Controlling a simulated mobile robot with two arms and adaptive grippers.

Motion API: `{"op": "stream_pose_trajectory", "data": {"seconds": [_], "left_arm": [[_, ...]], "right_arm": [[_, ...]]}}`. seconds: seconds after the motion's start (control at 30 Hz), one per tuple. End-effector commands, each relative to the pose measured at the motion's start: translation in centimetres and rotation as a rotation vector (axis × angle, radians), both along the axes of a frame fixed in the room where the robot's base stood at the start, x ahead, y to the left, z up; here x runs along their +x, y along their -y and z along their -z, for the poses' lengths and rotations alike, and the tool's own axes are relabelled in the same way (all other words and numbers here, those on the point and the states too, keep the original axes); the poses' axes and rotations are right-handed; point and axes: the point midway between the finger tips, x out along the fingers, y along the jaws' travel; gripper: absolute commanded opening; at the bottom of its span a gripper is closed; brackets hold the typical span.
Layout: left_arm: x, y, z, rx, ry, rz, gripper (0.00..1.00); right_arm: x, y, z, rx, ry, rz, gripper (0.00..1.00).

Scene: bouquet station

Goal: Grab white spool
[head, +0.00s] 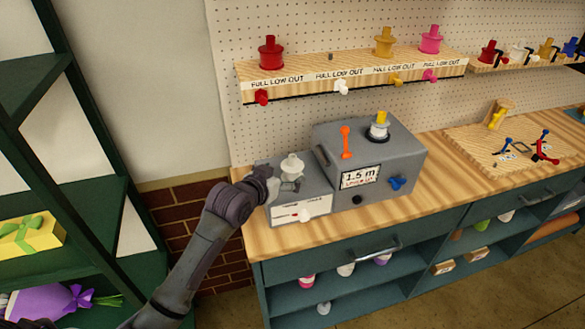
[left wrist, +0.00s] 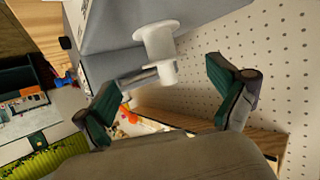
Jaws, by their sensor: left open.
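The white spool (head: 292,164) stands upright on the low left part of a grey machine. My left gripper (head: 281,185) is beside it, at its front left in the head view. In the left wrist view the white spool (left wrist: 157,45) is ahead of the fingers and between their lines, with its flanges and core showing. The two green-padded fingers of the left gripper (left wrist: 165,95) are spread wide with nothing held between them. I cannot tell whether any finger touches the spool. My right gripper is in neither view.
The grey machine's taller part (head: 400,155) rises right of the spool, with an orange lever (head: 346,142) and a "1.5 m" display. A wooden shelf (head: 350,75) with red, yellow and pink spools hangs above. A dark green rack (head: 60,180) stands at left.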

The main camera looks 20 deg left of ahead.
Motion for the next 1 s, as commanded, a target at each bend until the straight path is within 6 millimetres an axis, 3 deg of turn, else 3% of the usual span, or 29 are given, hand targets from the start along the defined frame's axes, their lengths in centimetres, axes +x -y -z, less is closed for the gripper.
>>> {"op": "stream_pose_trajectory", "data": {"seconds": [0.33, 0.63, 0.97, 1.0], "left_arm": [[2.5, 0.4, 0.8, 0.0, -0.002, 0.0, 0.96], [6.0, 0.8, 2.1, 0.0, -0.001, -0.001, 0.96], [6.6, 0.9, 2.5, 0.001, 0.0, -0.001, 0.96], [6.6, 0.9, 2.5, 0.001, -0.001, -0.001, 0.93]], "right_arm": [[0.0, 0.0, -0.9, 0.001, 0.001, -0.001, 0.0], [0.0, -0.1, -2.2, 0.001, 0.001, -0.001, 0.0], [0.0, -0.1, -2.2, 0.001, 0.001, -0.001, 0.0], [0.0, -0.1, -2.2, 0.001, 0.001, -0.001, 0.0]]}}
